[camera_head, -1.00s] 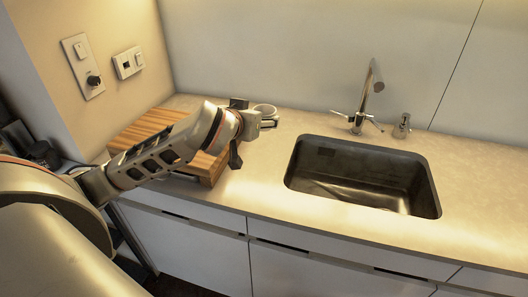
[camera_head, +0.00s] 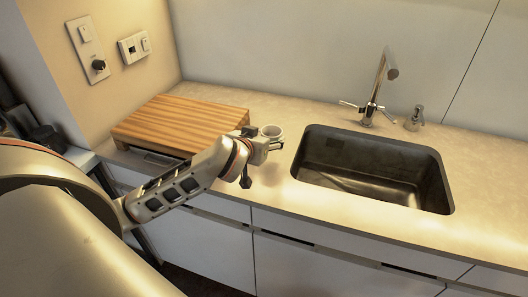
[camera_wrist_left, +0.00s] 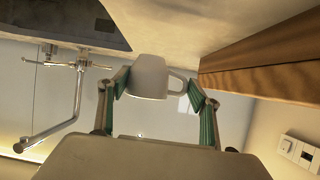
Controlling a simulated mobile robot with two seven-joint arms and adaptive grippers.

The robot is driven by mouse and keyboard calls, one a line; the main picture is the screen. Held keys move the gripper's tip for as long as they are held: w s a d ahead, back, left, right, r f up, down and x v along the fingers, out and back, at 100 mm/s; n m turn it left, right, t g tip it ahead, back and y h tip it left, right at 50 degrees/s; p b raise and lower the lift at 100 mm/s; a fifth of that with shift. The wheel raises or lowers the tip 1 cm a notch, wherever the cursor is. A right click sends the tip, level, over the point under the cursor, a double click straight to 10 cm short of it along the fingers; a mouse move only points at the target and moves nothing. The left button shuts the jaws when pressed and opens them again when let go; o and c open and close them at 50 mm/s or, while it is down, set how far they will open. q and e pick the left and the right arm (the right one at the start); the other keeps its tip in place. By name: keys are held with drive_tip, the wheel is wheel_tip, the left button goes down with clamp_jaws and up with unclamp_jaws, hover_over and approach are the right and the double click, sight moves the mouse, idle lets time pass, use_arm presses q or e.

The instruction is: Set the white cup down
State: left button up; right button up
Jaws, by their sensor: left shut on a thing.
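The white cup (camera_head: 271,131) is at the end of my left arm in the head view, over the counter strip between the cutting board and the sink. My left gripper (camera_head: 268,143) is shut on it. In the left wrist view, which looks upside down, the cup (camera_wrist_left: 148,76) sits between the two green-padded fingers, its handle toward the right finger. Whether its base touches the counter (camera_head: 278,178) cannot be told. My right gripper is not in view.
A striped wooden cutting board (camera_head: 180,122) lies left of the gripper. A dark sink (camera_head: 375,170) is recessed to the right, with a faucet (camera_head: 378,90) and a soap dispenser (camera_head: 414,118) behind it. Bare counter lies in front of and behind the cup.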

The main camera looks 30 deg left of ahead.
use_arm(q)
wheel_tip(320, 180, down, 4)
drive_tip(key=shift+f+b, duration=0.1)
drive_tip(key=shift+b, duration=0.3)
drive_tip(key=shift+f, duration=0.15)
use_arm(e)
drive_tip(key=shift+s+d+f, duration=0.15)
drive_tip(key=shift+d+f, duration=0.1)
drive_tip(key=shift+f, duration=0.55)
use_arm(q)
drive_tip(key=shift+f, duration=0.1)
drive_tip(key=o, duration=1.1)
drive_tip(key=shift+o, duration=0.2)
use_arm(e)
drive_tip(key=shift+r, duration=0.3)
